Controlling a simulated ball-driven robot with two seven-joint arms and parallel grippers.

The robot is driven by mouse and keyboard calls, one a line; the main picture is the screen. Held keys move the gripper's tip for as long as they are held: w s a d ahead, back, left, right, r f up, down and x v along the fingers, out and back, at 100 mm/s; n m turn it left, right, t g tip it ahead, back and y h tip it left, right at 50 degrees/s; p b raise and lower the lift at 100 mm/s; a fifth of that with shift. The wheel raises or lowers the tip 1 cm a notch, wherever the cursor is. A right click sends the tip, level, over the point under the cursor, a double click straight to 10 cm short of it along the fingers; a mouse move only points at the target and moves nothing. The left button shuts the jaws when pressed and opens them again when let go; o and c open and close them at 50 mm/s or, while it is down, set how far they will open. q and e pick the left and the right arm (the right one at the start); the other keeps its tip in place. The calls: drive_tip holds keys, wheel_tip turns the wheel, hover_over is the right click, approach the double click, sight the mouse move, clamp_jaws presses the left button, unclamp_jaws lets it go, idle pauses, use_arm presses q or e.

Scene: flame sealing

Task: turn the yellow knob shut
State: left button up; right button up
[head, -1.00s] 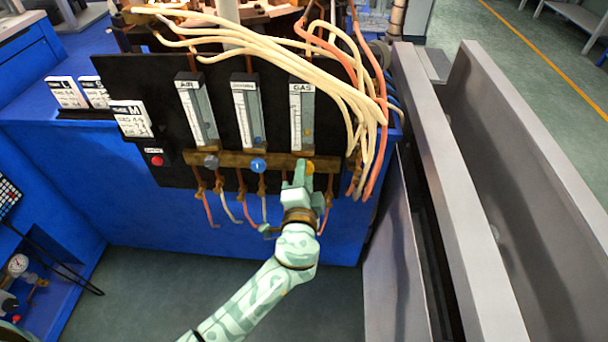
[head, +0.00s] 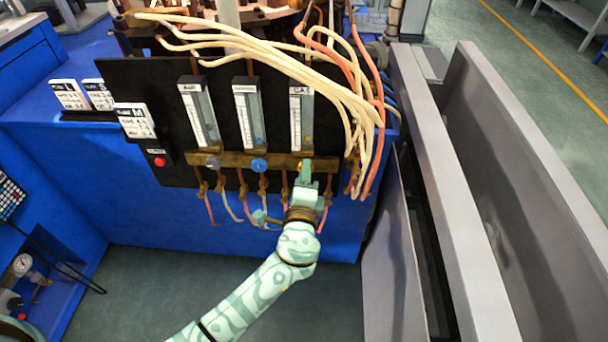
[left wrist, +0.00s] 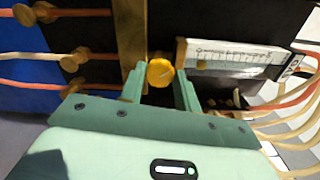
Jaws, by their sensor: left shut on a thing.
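The yellow knob (left wrist: 160,72) sits on the brass bar (head: 228,160) below the flow tube labelled GAS (head: 301,125). In the left wrist view the knob shows between my two fingertips. My left gripper (left wrist: 160,88) is shut on it, one finger on each side. In the head view the left gripper (head: 304,174) reaches up to the bar from below and hides most of the knob. My right gripper is in neither view.
A blue knob (head: 259,165) and a grey knob (head: 212,162) sit on the same bar to the left. Cream and orange hoses (head: 330,85) hang over the panel's right side. A grey metal trough (head: 440,180) stands to the right.

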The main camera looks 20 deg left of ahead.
use_arm(q)
drive_tip(key=shift+f, duration=0.1)
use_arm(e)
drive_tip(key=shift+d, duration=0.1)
use_arm(q)
drive_tip(key=o, duration=1)
drive_tip(key=p+v, duration=0.2)
drive_tip(key=v, duration=1.4)
drive_tip(key=shift+s+d, duration=0.1)
drive_tip(key=shift+s, duration=0.05)
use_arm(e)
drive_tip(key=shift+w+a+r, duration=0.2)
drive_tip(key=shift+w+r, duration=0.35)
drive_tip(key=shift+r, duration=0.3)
